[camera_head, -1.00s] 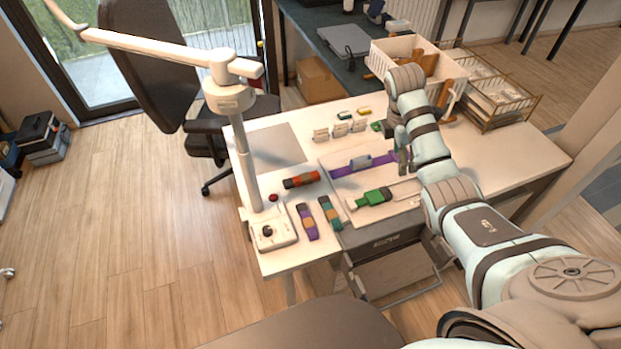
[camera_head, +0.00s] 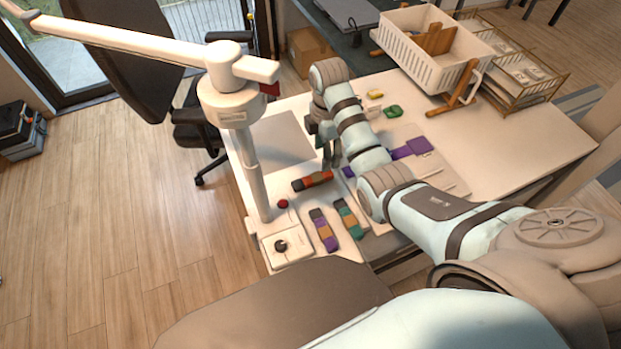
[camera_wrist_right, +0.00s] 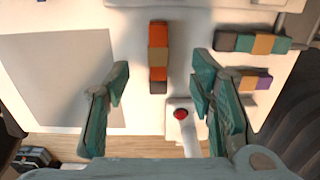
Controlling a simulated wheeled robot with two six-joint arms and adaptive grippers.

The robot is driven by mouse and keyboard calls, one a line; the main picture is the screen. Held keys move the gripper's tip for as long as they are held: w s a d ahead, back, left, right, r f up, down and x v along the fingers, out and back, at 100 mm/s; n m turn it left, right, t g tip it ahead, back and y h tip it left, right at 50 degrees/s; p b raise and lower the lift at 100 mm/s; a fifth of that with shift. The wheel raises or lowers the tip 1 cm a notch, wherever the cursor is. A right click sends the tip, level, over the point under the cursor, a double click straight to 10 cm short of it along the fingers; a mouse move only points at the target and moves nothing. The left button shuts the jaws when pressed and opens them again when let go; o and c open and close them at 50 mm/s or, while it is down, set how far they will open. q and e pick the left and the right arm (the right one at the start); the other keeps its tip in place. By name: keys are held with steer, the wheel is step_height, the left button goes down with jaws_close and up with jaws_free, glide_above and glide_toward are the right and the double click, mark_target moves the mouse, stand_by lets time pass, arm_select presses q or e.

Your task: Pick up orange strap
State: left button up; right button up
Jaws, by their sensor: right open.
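The orange strap (camera_head: 312,181), a red-orange roll with a tan band and a dark end, lies on the white table just right of the lamp post. My right gripper (camera_head: 328,158) is above and near it, pointing down. In the right wrist view the orange strap (camera_wrist_right: 158,50) lies lengthwise beyond the two teal fingertips of my right gripper (camera_wrist_right: 160,83), lined up with the gap between them. The fingers are wide apart with nothing between them. My left gripper is not in view.
The lamp post (camera_head: 253,170) and its base with a knob (camera_head: 286,246) stand left of the strap. A red button (camera_head: 283,203) is close by. A purple strap (camera_head: 323,229) and a teal strap (camera_head: 350,217) lie in front. A white basket (camera_head: 425,60) stands behind right.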

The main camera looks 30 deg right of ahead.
glide_above(321, 174)
steer(key=s, duration=0.1)
step_height(321, 174, down, 4)
steer(key=shift+s+d+f+b, duration=0.1)
steer(key=shift+f+b, duration=0.1)
steer(key=shift+b, duration=0.2)
steer(key=f, duration=0.2)
steer(key=w+f+b, duration=0.1)
steer(key=f, duration=0.2)
steer(key=shift+f+b, duration=0.15)
steer(key=shift+b, duration=0.15)
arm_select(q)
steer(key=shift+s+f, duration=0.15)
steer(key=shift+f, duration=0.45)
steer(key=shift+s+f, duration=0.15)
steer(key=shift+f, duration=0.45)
arm_select(e)
steer(key=shift+s, duration=0.1)
steer(key=shift+c, duration=0.2)
jaws_close()
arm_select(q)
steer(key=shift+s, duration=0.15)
arm_select(e)
steer(key=shift+r, duration=0.25)
